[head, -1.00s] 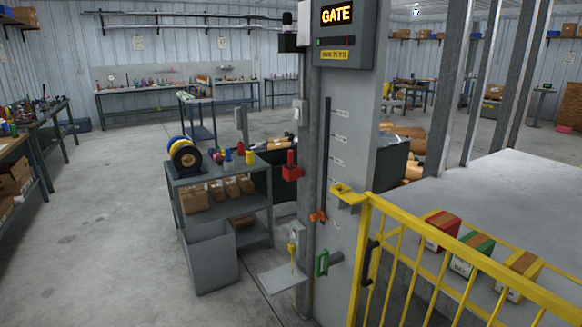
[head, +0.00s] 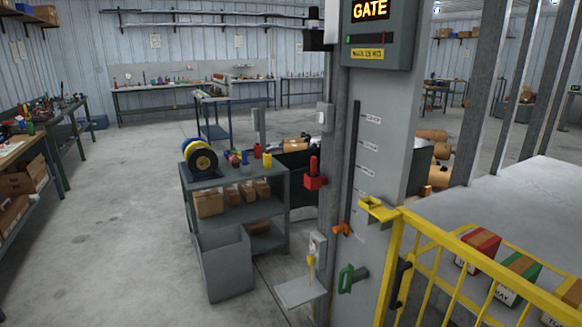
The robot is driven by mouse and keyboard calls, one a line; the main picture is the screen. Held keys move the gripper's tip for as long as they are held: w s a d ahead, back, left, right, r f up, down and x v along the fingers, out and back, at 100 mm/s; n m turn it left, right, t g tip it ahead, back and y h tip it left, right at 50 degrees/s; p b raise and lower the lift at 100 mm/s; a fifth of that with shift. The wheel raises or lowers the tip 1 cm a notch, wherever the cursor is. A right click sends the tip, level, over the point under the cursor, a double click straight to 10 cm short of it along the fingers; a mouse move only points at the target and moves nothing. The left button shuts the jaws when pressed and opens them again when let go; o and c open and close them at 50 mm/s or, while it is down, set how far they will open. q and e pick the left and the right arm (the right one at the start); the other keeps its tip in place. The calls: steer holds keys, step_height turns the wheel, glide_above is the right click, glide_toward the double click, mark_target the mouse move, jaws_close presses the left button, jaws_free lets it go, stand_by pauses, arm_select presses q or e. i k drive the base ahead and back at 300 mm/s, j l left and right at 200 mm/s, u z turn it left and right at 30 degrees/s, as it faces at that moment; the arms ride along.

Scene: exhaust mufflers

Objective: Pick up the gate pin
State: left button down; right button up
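A thin yellow pin-like piece (head: 311,265) hangs or stands upright beside a small grey box (head: 317,243) on the grey gate post. It may be the gate pin, but it is too small to be sure. A small grey shelf (head: 300,291) is just below it. The yellow gate (head: 470,262) meets the post at a yellow bracket (head: 377,209). An orange piece (head: 343,229) and a green handle (head: 350,278) are on the post's front. Neither of my grippers is in view.
A grey shelf cart (head: 237,170) with boxes and a cable reel stands left of the post, with a grey bin (head: 224,262) in front. A platform with coloured boxes (head: 478,251) lies behind the gate. The floor at left (head: 110,240) is clear.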

mark_target(314, 159)
steer(key=i+u, duration=0.35)
steer(key=i, duration=1)
steer(key=i+z, duration=0.2)
steer(key=i, duration=0.2)
steer(key=i+j+z, duration=0.2)
steer(key=i, duration=0.15)
steer(key=i+j+z, duration=0.4)
steer(key=i+z, duration=0.15)
steer(key=z, duration=0.2)
steer(key=i+j+z, duration=0.25)
steer(key=z, duration=0.25)
steer(key=i+j+z, duration=0.15)
steer(key=j+z, duration=0.2)
steer(key=z, duration=0.15)
steer(key=i+j+z, duration=0.15)
steer(key=j+z, duration=0.7)
steer(key=z, duration=0.15)
